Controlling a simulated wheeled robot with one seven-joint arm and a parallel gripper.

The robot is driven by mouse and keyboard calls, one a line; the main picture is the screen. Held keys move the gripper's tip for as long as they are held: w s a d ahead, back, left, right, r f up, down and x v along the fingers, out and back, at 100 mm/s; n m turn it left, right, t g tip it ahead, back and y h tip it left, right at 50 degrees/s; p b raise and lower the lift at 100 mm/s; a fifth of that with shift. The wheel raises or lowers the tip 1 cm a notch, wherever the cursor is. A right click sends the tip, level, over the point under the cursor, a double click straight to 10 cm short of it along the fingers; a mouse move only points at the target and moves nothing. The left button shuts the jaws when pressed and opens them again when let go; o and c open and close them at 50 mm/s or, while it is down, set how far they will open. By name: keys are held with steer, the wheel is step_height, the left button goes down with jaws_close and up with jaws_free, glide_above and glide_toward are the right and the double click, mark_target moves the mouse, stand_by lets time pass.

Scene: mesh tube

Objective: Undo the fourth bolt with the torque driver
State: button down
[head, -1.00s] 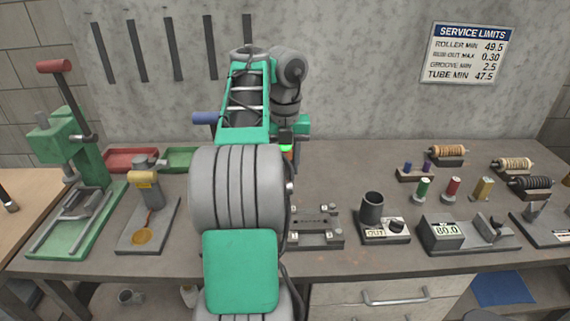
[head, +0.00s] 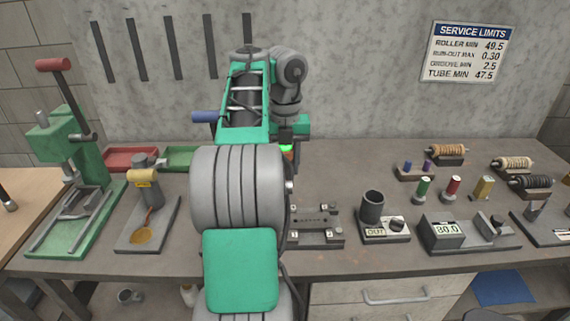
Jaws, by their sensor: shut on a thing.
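The fixture plate (head: 316,239) lies on the bench just right of my arm. It is a dark block with small numbered white labels near its corners. Its left part is hidden behind my arm, and the bolts are too small to make out. My arm stands in the middle of the view, and its large grey joint and green links cover what is behind them. My gripper's jaws are hidden behind the arm, so I see neither them nor what they hold. I cannot make out the torque driver for sure.
A green press (head: 84,165) and a stand with a yellow-topped tool (head: 145,200) are at left. Red (head: 131,158) and green (head: 181,159) trays lie behind. Right of the fixture are a dark cup (head: 372,206), a display gauge (head: 441,233) and several spools. Bare bench lies behind the cup.

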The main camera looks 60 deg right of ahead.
steer(key=shift+f+b, duration=0.35)
stand_by(0.3)
steer(key=shift+a, duration=0.15)
stand_by(0.7)
steer(key=shift+r+p, duration=0.1)
steer(key=shift+p, duration=0.4)
step_height(320, 180, up, 6)
steer(key=p, duration=0.6)
steer(key=shift+r, duration=0.2)
steer(key=shift+w, duration=0.1)
